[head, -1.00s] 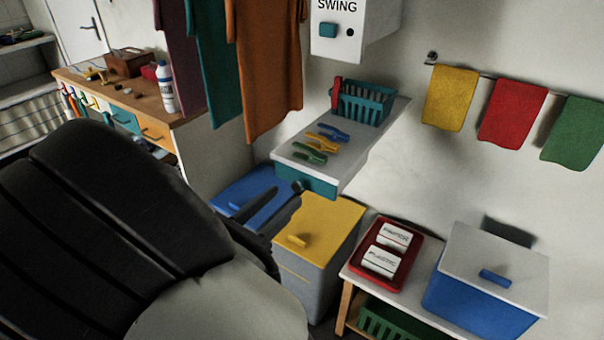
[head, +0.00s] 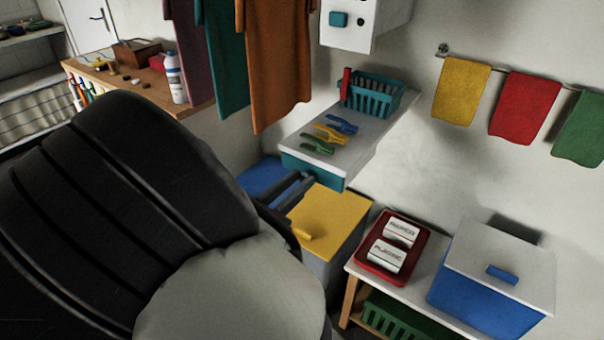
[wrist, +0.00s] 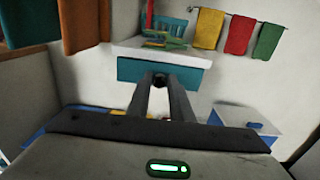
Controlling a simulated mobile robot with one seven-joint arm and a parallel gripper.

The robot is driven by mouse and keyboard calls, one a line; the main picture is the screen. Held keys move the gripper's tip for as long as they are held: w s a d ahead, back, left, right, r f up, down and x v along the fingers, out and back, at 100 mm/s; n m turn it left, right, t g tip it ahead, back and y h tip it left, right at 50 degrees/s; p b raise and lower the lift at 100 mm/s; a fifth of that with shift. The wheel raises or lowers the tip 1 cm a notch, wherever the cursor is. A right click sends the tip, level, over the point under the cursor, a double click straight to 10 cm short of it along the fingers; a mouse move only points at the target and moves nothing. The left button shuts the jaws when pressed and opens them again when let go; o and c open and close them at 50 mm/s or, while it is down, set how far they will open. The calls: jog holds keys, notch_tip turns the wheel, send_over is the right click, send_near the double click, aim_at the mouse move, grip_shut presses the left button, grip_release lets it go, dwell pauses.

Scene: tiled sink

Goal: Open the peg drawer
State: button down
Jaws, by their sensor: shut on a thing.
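The peg drawer (head: 325,172) has a teal front and sits under a white shelf top (head: 357,148). Several coloured pegs (head: 332,134) lie on that top. My gripper (head: 307,178) is at the drawer's front in the head view. In the wrist view, the teal drawer front (wrist: 190,74) is straight ahead, and my gripper (wrist: 160,84) has its two fingers closed around its small dark knob (wrist: 160,78). The fingers partly hide the knob. I see no clear gap between the drawer front and the shelf top.
A teal basket (head: 372,96) stands at the back of the shelf. Below are a bin with a yellow lid (head: 335,222) and one with a blue lid (head: 262,177). Hanging clothes (head: 277,70) are at the left. A low bench with a red tray (head: 376,262) stands right.

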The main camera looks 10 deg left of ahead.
jog(key=p+v, duration=0.4)
jog(key=v, duration=0.7)
jog(key=shift+s+a+p, duration=0.2)
jog(key=shift+s+p, duration=0.15)
jog(key=shift+f, duration=0.1)
jog(key=c, duration=1.6)
grip_release()
jog(key=p+v, duration=0.1)
jog(key=v, duration=1.6)
jog(key=shift+s+a, duration=0.1)
jog(key=shift+s, duration=0.1)
jog(key=shift+w, duration=0.1)
